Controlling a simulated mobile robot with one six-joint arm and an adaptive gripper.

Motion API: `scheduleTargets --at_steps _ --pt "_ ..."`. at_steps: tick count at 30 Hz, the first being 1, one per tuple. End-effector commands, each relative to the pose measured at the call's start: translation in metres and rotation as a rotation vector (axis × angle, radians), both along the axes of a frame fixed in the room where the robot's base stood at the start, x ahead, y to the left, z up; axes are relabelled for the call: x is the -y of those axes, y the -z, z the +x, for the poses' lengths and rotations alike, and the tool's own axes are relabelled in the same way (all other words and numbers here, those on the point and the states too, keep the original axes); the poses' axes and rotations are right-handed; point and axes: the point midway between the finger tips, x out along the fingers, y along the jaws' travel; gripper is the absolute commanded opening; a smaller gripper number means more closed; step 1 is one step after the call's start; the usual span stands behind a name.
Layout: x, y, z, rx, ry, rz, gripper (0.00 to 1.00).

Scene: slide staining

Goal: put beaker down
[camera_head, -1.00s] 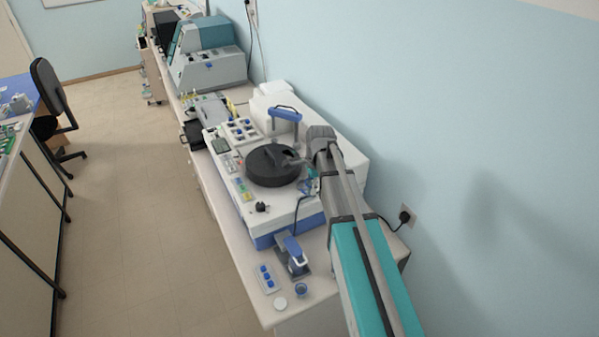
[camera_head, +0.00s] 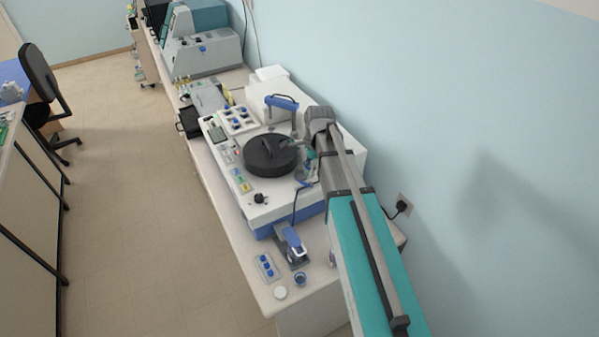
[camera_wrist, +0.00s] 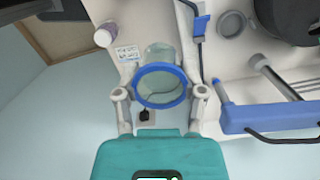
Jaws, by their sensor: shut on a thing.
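A clear beaker with a thick blue rim (camera_wrist: 160,101) is between the two fingers of my gripper (camera_wrist: 159,95) in the wrist view. The fingers press on it from the left and right, so my gripper is shut on it. I look through its open top. Below it I see the pale bench top, the bench edge and the wall, and I cannot tell how high the beaker is held. In the head view my arm hides most of the gripper and the beaker.
A white staining machine with a black round lid (camera_head: 270,156) fills the bench middle. A blue-handled device (camera_head: 291,244), a blue-dotted tray (camera_head: 266,267) and a small blue cup (camera_head: 300,279) occupy the front. A small white bottle (camera_wrist: 106,35) stands on the bench. The wall is close on the right.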

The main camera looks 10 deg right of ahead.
Motion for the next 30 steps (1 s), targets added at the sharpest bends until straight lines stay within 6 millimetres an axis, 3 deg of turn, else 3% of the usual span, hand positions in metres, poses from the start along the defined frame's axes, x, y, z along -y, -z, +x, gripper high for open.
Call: scheduleTargets --at_steps 16,30 --pt "-0.003 0.042 0.089 0.000 -0.001 0.000 0.16" --pt "-0.005 0.084 0.122 0.000 -0.002 0.000 0.16"
